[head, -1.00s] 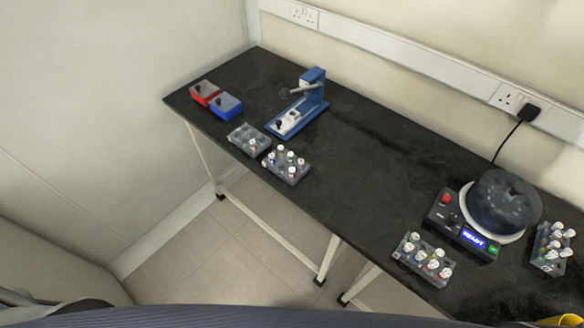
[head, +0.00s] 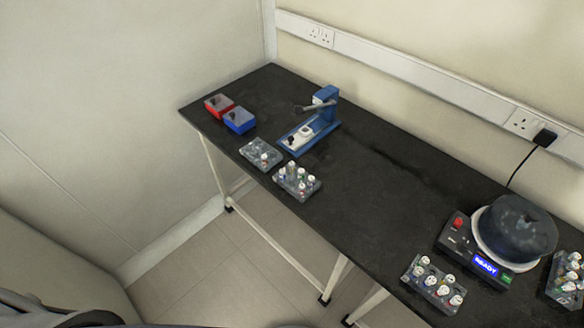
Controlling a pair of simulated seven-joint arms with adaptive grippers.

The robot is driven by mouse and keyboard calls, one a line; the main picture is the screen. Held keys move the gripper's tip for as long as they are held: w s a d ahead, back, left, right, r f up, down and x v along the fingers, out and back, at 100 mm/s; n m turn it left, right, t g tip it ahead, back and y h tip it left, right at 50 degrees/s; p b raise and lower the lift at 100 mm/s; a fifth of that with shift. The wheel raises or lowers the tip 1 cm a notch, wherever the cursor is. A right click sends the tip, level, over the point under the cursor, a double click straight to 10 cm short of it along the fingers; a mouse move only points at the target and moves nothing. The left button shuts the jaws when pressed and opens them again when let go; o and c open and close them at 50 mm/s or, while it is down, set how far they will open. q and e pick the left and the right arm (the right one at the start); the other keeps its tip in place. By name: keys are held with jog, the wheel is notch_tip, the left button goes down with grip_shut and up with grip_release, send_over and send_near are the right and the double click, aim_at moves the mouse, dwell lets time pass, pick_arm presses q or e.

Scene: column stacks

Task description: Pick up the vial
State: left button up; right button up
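Several small white-capped vials stand in grey racks on the black bench. One rack (head: 296,181) near the bench's front edge at centre left holds several vials. The rack (head: 259,155) beside it, farther left, shows a vial (head: 264,157) in it. Another rack (head: 432,285) at the lower right holds several vials, and one more rack (head: 566,280) is cut by the right edge. I cannot tell which vial the task means. Neither of my grippers is in view.
A blue press-like device (head: 312,123) stands behind the left racks. A red box (head: 218,105) and a blue box (head: 239,120) sit at the bench's left end. A round machine (head: 515,232) with a lit "READY" display is at right. The bench (head: 375,190) is clear in the middle.

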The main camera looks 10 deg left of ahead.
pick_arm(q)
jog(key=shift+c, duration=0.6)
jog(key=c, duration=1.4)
